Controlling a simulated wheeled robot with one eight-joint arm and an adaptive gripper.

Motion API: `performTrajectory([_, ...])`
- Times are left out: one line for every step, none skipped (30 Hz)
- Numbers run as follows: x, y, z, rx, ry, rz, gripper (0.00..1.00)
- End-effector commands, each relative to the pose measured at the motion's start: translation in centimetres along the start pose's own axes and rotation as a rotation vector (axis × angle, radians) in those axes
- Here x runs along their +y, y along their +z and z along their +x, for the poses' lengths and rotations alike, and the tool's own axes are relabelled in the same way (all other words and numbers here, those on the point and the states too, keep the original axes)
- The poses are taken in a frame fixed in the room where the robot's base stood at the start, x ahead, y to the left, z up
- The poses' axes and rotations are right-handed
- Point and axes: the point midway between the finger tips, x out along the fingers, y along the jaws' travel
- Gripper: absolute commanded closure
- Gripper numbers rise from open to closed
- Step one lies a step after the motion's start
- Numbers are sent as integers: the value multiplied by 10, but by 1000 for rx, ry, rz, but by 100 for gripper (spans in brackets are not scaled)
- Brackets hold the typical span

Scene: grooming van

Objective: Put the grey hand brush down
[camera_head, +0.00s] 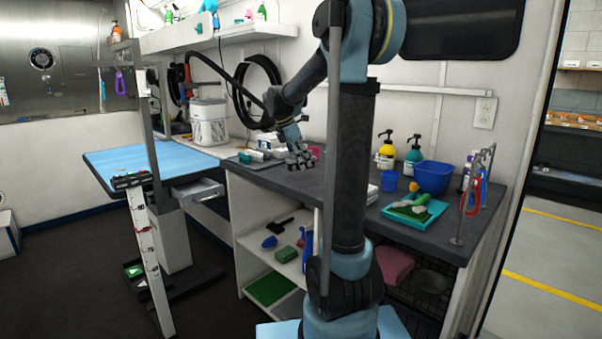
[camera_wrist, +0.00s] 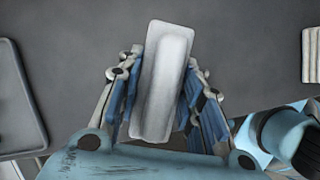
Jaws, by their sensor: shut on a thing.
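The grey hand brush (camera_wrist: 162,85) shows in the wrist view as a pale grey oblong block with a rounded ridge along it. It lies between the two blue-padded fingers of my gripper (camera_wrist: 160,100), slightly tilted in the picture. My gripper is shut on it. In the head view my gripper (camera_head: 300,160) is low over the back left part of the dark counter (camera_head: 345,192). The brush cannot be made out clearly there. I cannot tell whether the brush touches the counter.
A dark tray (camera_wrist: 18,100) lies left of the gripper, and a striped cream item (camera_wrist: 312,55) lies to the right. The counter around the brush is bare.

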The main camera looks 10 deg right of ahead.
Motion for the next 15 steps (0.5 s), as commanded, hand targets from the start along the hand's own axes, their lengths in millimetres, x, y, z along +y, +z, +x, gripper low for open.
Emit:
performTrajectory([0, -2, 5, 0, 0, 0, 96])
performTrajectory([0, -4, 8, 0, 0, 0, 96])
performTrajectory([0, -6, 14, 0, 0, 0, 96])
performTrajectory([0, -8, 18, 0, 0, 0, 96])
performTrajectory([1, -9, 22, 0, 0, 0, 96])
performTrajectory([1, -11, 26, 0, 0, 0, 96])
performTrajectory([0, -12, 29, 0, 0, 0, 96])
performTrajectory([0, -13, 31, 0, 0, 0, 96])
performTrajectory([0, -14, 34, 0, 0, 0, 96])
performTrajectory([0, -15, 35, 0, 0, 0, 96])
performTrajectory([0, -15, 36, 0, 0, 0, 96])
performTrajectory([0, -15, 36, 0, 0, 0, 96])
performTrajectory([0, -15, 36, 0, 0, 0, 96])
performTrajectory([0, -15, 36, 0, 0, -1, 96])
performTrajectory([0, -15, 36, 0, 0, -1, 96])
